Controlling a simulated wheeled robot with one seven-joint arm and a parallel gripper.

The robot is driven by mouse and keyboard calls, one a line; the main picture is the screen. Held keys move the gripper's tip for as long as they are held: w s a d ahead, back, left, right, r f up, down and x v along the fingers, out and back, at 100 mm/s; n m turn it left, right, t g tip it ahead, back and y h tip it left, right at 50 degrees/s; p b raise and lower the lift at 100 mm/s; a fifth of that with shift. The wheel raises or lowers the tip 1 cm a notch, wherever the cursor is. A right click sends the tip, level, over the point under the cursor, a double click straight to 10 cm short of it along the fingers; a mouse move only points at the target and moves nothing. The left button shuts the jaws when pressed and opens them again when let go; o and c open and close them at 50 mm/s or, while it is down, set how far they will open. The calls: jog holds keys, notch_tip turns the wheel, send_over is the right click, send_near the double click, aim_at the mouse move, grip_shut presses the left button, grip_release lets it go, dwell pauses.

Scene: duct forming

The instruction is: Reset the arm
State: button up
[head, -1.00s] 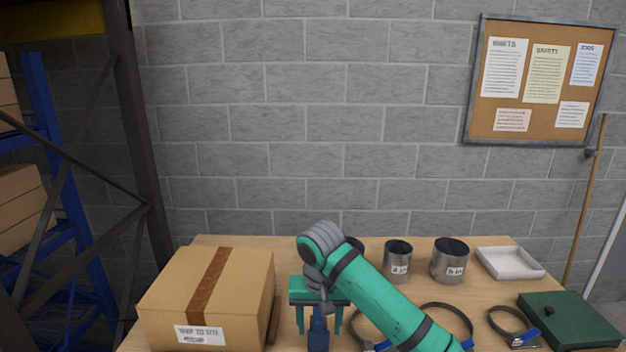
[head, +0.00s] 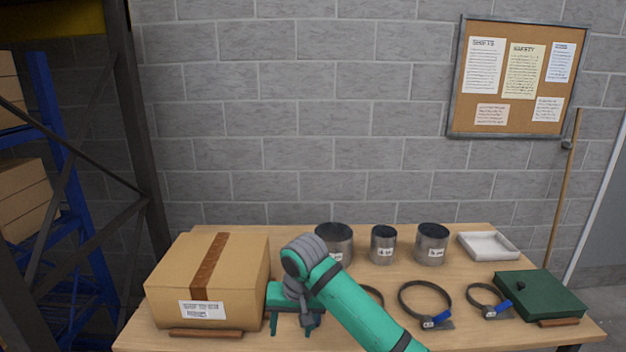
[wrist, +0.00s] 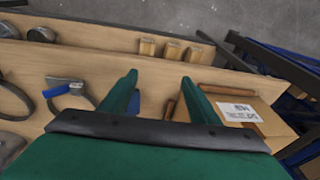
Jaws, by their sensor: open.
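My green arm reaches in from the lower right in the head view and bends at a grey joint above the table. My gripper (head: 294,328) points down beside the cardboard box, to its right. In the wrist view my gripper (wrist: 160,82) shows two green fingers spread apart, with nothing between them but the table and floor beyond. The wooden table (head: 215,340) lies under it. Part of a round clamp behind my forearm is hidden.
The cardboard box (head: 185,285) stands close on the left. Metal ducts (head: 383,245), ring clamps (head: 425,321), a white tray (head: 488,246) and a green case (head: 540,295) occupy the table. Several small wooden blocks (wrist: 171,51) sit near an edge. Blue shelving (head: 60,150) stands left.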

jog(key=s+a+f+m+t+y, duration=0.1)
jog(key=s+a+f+t+y, duration=0.15)
jog(key=a, duration=0.45)
jog(key=s+a+f+t+y, duration=0.15)
jog(key=a+y, duration=0.25)
jog(key=a, duration=0.4)
jog(key=s+a+f+m+t+y, duration=0.1)
jog(key=a+f+t+y, duration=0.2)
jog(key=a, duration=0.4)
jog(key=s+d+f+m+t+h, duration=0.2)
jog(key=s+d+f+t+h, duration=0.15)
jog(key=s+d+f, duration=0.5)
jog(key=s+d+f+m+t+h, duration=0.2)
jog(key=s+d+f+h, duration=0.3)
jog(key=s, duration=0.7)
jog(key=s+d+r+n+h, duration=0.1)
jog(key=s+d+r+n, duration=0.1)
jog(key=s+d, duration=0.4)
jog(key=s+d+r+n+h, duration=0.1)
jog(key=s+d+r+n, duration=0.2)
jog(key=s+d, duration=0.4)
jog(key=s+r+t, duration=0.1)
jog(key=s, duration=0.6)
jog(key=shift+s+d+h, duration=0.25)
jog(key=shift+s+h, duration=0.05)
jog(key=shift+s, duration=0.1)
